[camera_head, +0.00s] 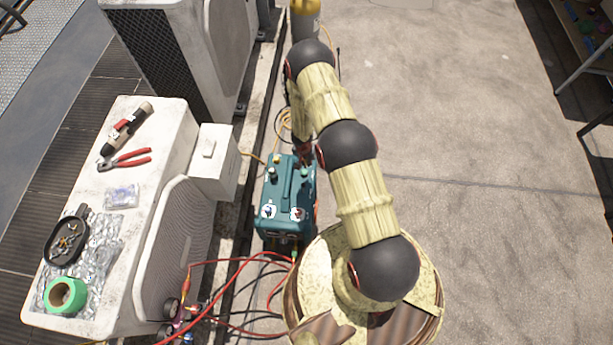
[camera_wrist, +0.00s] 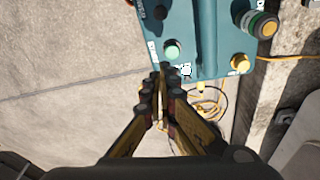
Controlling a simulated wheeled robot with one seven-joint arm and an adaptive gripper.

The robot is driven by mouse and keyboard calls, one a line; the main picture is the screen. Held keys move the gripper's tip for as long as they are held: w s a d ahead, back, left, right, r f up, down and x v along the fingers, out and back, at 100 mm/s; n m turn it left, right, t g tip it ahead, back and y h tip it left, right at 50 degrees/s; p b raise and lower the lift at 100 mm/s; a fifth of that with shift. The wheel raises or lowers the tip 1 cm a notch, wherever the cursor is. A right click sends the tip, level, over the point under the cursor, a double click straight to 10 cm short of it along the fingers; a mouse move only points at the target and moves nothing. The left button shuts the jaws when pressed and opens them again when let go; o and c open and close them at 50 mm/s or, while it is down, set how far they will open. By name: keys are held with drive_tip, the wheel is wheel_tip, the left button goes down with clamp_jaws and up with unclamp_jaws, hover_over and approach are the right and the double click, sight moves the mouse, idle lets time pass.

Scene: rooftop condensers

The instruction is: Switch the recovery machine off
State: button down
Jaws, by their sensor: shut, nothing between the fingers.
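The recovery machine (camera_head: 268,225) is a teal box with a top handle, standing on the ground just left of my arm in the head view. Its top carries a pale round knob at one end and two dials at the near end. In the wrist view the machine (camera_wrist: 210,40) fills the top, with a pale green button or knob (camera_wrist: 172,50), a brass knob (camera_wrist: 240,63) and a dark round part (camera_wrist: 160,12). My gripper (camera_wrist: 161,70) is shut and empty, its tips at the machine's edge near the pale green knob. Whether they touch is unclear. No switch position is readable.
A white condenser unit (camera_head: 150,200) with pliers, tape and a tray on top stands left of the machine. Red and black hoses (camera_head: 235,270) run in front. A yellow cylinder (camera_head: 305,20) stands behind. Concrete floor (camera_head: 480,220) to the right is clear.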

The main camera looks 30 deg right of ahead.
drive_tip(key=f+b, duration=0.1)
drive_tip(key=f, duration=0.2)
drive_tip(key=d+f+b, duration=0.1)
drive_tip(key=f, duration=0.2)
drive_tip(key=f+b, duration=0.2)
drive_tip(key=f, duration=0.2)
drive_tip(key=shift+w+d, duration=0.15)
drive_tip(key=shift+w, duration=0.25)
drive_tip(key=shift+s+a+r+b, duration=0.2)
drive_tip(key=shift+s+a+b, duration=0.1)
drive_tip(key=shift+a, duration=0.05)
drive_tip(key=shift+s+a+r+b, duration=0.25)
drive_tip(key=shift+s+a+b, duration=0.5)
drive_tip(key=shift+s+a, duration=0.35)
drive_tip(key=shift+s+r, duration=0.1)
drive_tip(key=shift+r, duration=0.05)
